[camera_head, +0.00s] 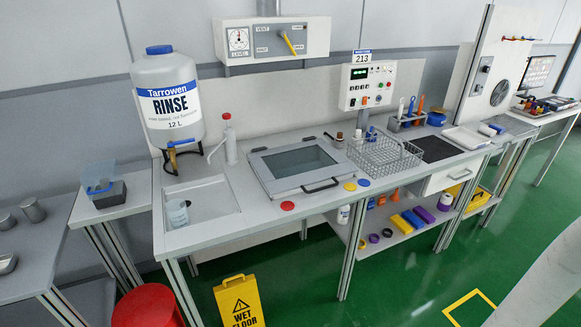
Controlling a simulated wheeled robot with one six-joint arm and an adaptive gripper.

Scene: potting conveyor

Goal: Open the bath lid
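The bath lid (299,161) is a grey-framed panel with a dark glass window, set in the middle of the long bench. It lies flat and looks closed over the bath. Its black bar handle (320,186) is on the front edge, facing the bench's front. What is under the glass cannot be made out. My gripper is not in view. A pale, smooth shape at the lower right may be part of my arm.
A wire basket (385,153) stands right of the lid, and a white bottle (229,140) left of it. Red, yellow and blue discs (288,205) lie along the front edge. A yellow wet-floor sign (239,301) and red stool (148,306) stand on the floor in front.

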